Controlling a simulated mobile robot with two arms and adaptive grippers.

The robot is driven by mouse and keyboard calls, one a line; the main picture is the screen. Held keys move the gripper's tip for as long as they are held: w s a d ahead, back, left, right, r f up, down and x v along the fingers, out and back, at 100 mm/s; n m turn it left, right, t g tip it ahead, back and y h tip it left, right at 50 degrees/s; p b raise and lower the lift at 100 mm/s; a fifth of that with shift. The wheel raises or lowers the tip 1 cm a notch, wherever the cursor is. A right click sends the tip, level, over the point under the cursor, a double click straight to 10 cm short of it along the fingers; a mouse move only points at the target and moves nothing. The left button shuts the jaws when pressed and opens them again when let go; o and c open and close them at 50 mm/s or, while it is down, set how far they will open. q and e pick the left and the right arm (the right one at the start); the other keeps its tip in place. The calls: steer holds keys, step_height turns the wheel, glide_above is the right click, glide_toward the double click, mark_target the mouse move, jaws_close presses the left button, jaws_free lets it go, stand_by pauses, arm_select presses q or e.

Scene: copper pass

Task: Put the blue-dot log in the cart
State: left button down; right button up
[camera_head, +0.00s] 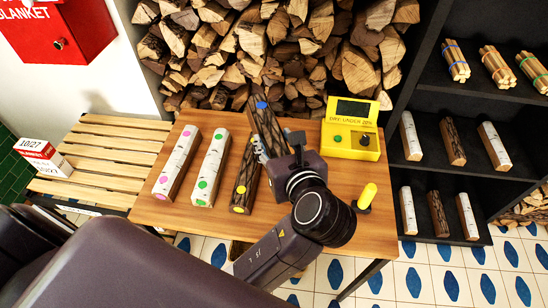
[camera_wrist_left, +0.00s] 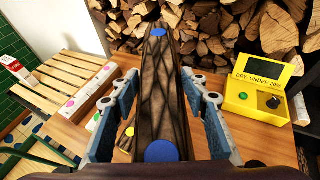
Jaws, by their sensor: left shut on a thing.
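The blue-dot log (camera_head: 265,122) is dark-barked with a blue dot on its end. My left gripper (camera_head: 271,146) is shut on it, a finger on each side. The log appears raised above the wooden table (camera_head: 300,225), its far end in front of the firewood stack. In the left wrist view, the log (camera_wrist_left: 160,95) runs lengthwise between the fingers (camera_wrist_left: 158,105), with blue dots at both ends. My right gripper is not in view. I cannot make out a cart in the head view.
On the table lie a pink-dot log (camera_head: 177,165), green-dot log (camera_head: 211,168) and yellow-dot log (camera_head: 246,178), a yellow meter (camera_head: 350,130) and a yellow-handled tool (camera_head: 366,197). A slatted bench (camera_head: 110,150) stands left. Dark shelves (camera_head: 440,185) with logs stand right.

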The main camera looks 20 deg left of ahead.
arm_select(q)
steer(key=w+f+m+t+h+p, duration=0.25)
steer(key=w+m+h, duration=0.25)
steer(key=w, duration=0.7)
steer(key=f, duration=0.5)
steer(key=f+b, duration=0.1)
steer(key=f, duration=0.4)
steer(key=f+b, duration=0.1)
steer(key=f, duration=0.5)
steer(key=shift+s+a, duration=0.15)
steer(key=shift+a, duration=0.2)
steer(key=shift+f+b, duration=0.6)
steer(key=shift+f, duration=1.6)
steer(key=shift+f, duration=0.1)
steer(key=c, duration=1.5)
jaws_free()
steer(key=shift+s+f, duration=0.1)
steer(key=shift+f, duration=0.05)
steer(key=o, duration=0.4)
steer(key=shift+c, duration=0.2)
